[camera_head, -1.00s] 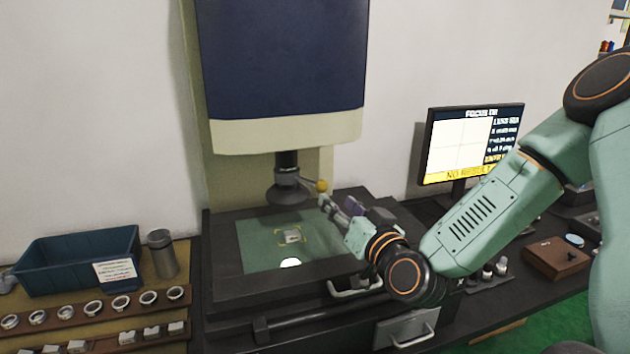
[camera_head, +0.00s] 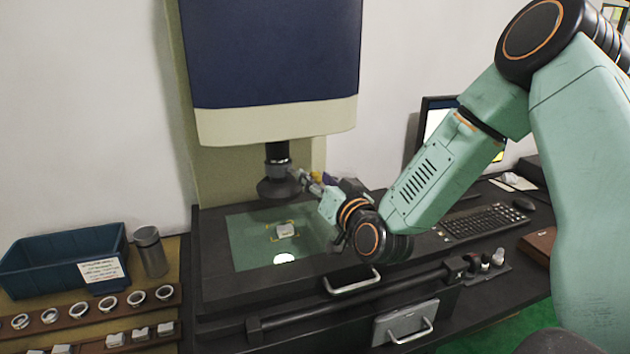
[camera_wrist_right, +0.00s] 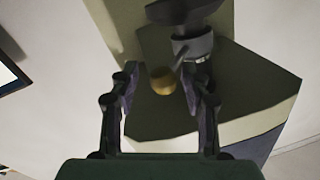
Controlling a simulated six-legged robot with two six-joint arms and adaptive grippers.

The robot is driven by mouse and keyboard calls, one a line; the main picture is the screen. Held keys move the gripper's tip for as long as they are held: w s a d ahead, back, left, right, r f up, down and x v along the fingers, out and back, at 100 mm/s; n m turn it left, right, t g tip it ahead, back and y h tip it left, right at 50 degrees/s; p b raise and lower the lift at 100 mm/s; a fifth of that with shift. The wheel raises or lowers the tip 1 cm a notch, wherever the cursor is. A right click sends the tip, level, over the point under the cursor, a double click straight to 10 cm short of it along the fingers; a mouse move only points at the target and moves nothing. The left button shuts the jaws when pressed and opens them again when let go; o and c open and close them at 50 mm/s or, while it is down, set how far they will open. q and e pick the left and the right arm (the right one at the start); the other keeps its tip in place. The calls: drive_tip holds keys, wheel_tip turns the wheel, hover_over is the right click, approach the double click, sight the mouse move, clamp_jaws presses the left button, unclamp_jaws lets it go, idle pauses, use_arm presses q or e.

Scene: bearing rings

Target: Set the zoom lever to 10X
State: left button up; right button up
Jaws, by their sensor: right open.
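The right gripper (camera_wrist_right: 163,85) is open, with a gap seen on both sides of the knob. The zoom markings are too small to read. My left gripper is not in view.
A small metal part (camera_head: 286,230) lies on the lit glass stage (camera_head: 250,252) below the lens. A blue bin (camera_head: 30,270), a grey cylinder (camera_head: 149,252) and a ring rack (camera_head: 150,304) stand at left. The monitor (camera_head: 435,118) and keyboard (camera_head: 485,221) are at right.

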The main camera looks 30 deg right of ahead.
drive_tip(key=shift+w+a+r, duration=0.2)
drive_tip(key=shift+r, duration=0.1)
drive_tip(key=shift+w+d+f, duration=0.2)
drive_tip(key=shift+w, duration=0.1)
drive_tip(key=shift+c, duration=0.5)
drive_tip(key=shift+s+a+r, duration=0.2)
drive_tip(key=shift+a, duration=0.05)
drive_tip(key=c, duration=0.6)
drive_tip(key=shift+d, duration=0.15)
clamp_jaws()
